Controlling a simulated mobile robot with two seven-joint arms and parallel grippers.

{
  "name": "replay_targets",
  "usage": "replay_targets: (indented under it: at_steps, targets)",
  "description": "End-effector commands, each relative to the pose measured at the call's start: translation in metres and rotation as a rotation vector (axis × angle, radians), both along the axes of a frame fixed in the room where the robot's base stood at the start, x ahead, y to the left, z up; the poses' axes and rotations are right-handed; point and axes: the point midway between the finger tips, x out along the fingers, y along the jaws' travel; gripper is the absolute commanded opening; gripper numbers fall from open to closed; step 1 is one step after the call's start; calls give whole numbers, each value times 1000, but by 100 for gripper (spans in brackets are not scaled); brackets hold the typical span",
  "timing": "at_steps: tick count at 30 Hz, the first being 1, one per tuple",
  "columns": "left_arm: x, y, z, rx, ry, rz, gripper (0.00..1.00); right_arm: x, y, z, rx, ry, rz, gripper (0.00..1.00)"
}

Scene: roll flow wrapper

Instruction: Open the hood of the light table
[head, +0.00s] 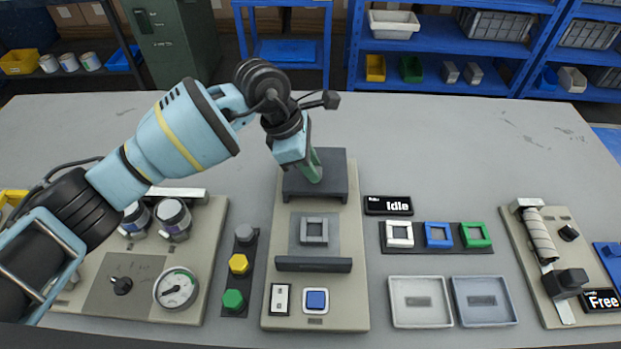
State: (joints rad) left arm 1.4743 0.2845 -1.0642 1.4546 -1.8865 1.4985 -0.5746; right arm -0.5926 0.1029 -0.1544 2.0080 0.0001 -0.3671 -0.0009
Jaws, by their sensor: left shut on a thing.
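The light table (356,205) is a beige panel in the middle of the bench. Its dark hood (335,175) stands at the panel's far end. The plate in front of the hood lies uncovered with a grey square frame (314,230) on it. A dark bar (314,264) crosses the panel nearer me. My left gripper (311,168) reaches down from the upper left and is shut on a green upright piece at the hood's top; the fingertips are partly hidden by the gripper body. My right gripper is out of view.
White, blue and green square frames (438,235) lie right of the panel, with two grey trays (421,302) nearer me. A gauge panel (204,230) is at left, a roller unit (541,237) at right. The bench behind the hood is clear.

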Motion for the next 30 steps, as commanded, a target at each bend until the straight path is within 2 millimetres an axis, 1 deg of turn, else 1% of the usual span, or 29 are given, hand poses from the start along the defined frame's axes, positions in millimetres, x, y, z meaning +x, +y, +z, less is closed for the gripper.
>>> replay_targets:
  at_steps: [3,5,9,10,14,15,24,26,30]
  targets:
    - [1,0,-2,0,3,1,0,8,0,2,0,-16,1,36]
    - [1,0,-2,1,3,1,0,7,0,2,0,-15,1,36]
    - [1,0,-2,1,3,1,0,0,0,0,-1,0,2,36]
    - [1,0,-2,1,3,1,26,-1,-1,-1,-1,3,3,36]
    - [0,0,-2,1,3,1,43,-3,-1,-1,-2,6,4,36]
    - [0,0,-2,1,4,1,45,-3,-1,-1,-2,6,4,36]
    - [0,1,1,0,3,1,45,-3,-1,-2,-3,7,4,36]
    - [0,2,5,0,1,1,45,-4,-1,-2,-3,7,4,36]
    - [1,10,22,1,0,1,45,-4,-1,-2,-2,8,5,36]
